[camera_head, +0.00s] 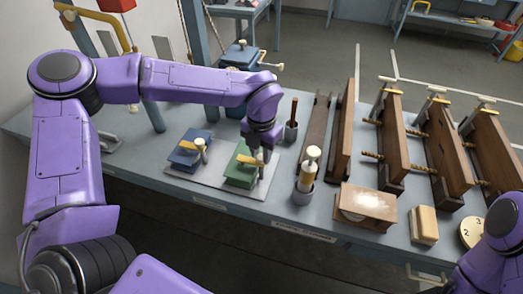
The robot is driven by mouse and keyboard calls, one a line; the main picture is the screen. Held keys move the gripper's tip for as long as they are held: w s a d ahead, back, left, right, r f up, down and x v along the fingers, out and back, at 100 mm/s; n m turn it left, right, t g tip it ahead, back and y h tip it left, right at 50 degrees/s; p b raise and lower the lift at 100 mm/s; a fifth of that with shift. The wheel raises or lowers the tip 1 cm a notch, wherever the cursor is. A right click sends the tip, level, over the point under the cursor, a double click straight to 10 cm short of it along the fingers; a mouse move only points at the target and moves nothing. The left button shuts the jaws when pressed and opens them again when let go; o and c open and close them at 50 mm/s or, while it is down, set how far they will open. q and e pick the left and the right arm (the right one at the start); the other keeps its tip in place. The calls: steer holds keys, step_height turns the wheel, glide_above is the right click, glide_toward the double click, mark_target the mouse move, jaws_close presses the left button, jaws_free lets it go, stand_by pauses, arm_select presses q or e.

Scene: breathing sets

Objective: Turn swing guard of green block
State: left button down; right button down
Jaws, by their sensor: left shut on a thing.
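The green block (239,168) sits on a light grey plate (215,185) on the workbench. A yellow piece lies on top of it, and a pale upright post stands at its right side. My left gripper (261,158) reaches down from above and is shut on this part, which I take to be the swing guard. The fingers partly hide the guard, so its exact angle cannot be told. My right arm (495,245) shows only at the lower right edge; its gripper is out of the picture.
A blue block (188,150) with a similar post stands left on the same plate. A cup with a white bottle (306,175), a wooden box (366,204) and a yellow-topped block (425,224) stand to the right. Wooden clamp boards (435,150) fill the right side of the bench.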

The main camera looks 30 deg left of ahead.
mark_target(261, 156)
arm_select(q)
steer(key=c, duration=0.8)
jaws_free()
steer(key=shift+r, duration=0.35)
step_height(261, 156, up, 10)
steer(key=shift+f+b, duration=0.1)
steer(key=shift+b, duration=1.15)
